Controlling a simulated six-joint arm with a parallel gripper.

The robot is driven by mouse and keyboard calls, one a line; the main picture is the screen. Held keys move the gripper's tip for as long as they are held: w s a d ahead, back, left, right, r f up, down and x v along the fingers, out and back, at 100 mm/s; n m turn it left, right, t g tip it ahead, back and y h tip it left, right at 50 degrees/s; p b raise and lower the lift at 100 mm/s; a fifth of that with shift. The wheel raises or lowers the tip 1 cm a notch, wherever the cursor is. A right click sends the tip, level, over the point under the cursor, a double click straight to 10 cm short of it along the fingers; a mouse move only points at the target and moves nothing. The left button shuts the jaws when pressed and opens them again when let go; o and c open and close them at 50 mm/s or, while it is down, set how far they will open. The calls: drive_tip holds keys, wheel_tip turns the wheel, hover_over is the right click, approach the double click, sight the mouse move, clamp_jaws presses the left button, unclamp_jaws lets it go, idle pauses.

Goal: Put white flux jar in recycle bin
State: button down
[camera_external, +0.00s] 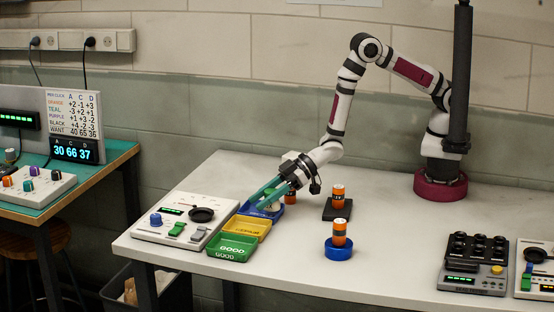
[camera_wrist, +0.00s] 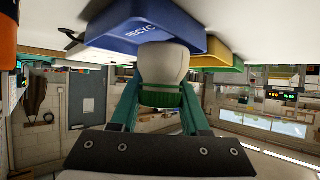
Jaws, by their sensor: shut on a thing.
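The white flux jar (camera_wrist: 163,64) is a rounded white body with a green ribbed band (camera_wrist: 160,97), seen between my gripper's teal fingers in the wrist view. My gripper (camera_wrist: 160,92) is shut on it. The recycle bin is a blue tray (camera_wrist: 150,37) lettered "RECYC", just beyond the jar and partly hidden by it. In the external view the blue bin (camera_external: 274,214) lies under my gripper (camera_external: 258,201), and the jar is mostly hidden by the fingers. I cannot tell whether the jar touches the bin.
A yellow tray (camera_external: 250,229) and a green "GOOD" tray (camera_external: 231,247) adjoin the bin. A white control panel (camera_external: 184,221) stands to the left. Orange cylinders stand close to the right, one on a blue round base (camera_external: 339,250), one on a black pad (camera_external: 337,210). The table's middle right is clear.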

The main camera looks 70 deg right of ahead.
drive_tip(key=shift+f, duration=0.2)
drive_tip(key=shift+c, duration=1.9)
unclamp_jaws()
